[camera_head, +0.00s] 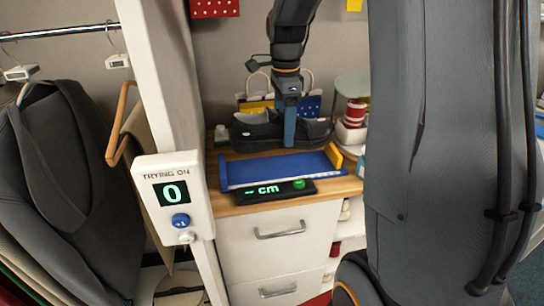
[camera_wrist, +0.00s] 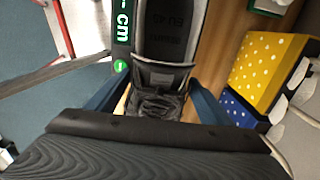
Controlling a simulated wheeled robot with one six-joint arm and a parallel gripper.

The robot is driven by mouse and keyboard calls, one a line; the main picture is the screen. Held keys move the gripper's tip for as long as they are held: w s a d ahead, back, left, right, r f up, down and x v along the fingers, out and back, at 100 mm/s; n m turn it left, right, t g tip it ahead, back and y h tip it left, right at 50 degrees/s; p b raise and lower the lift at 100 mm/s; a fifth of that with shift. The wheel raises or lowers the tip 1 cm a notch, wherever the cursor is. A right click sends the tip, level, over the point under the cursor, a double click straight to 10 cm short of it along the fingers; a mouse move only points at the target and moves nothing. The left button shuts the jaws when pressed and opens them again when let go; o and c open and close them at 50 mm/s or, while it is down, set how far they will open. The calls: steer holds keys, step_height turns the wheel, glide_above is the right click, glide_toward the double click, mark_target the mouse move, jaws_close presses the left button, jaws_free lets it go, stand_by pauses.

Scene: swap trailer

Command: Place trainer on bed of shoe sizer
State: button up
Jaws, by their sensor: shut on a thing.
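A dark grey trainer (camera_head: 258,132) is in my gripper (camera_head: 290,125), just behind or above the far edge of the sizer. The shoe sizer has a blue bed (camera_head: 278,171), a yellow stop at its right end and a black display (camera_head: 275,191) reading "-- cm" with a green button. In the wrist view, the blue fingers of my gripper (camera_wrist: 155,97) stand on both sides of the trainer's laced part (camera_wrist: 155,103). Its opening and insole, marked EU 45, show beyond. The bed looks bare in the head view. The trainer's height above it is hard to tell.
The sizer lies on a wooden-topped drawer cabinet (camera_head: 279,233). Yellow and blue spotted bags (camera_wrist: 265,68) stand behind the trainer. Red-and-white spools (camera_head: 355,112) are at the right. A white post with a "TRYING ON 0" counter (camera_head: 173,195) stands at the left front, beside hanging clothes.

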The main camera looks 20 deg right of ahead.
steer(key=shift+w+f, duration=0.15)
steer(key=shift+w, duration=0.2)
step_height(320, 180, down, 10)
steer(key=shift+d+r+p, duration=0.1)
steer(key=shift+r+p, duration=0.05)
steer(key=shift+p, duration=0.85)
steer(key=o, duration=1.3)
step_height(320, 180, up, 12)
steer(key=shift+r+b, duration=0.1)
steer(key=shift+b, duration=1.15)
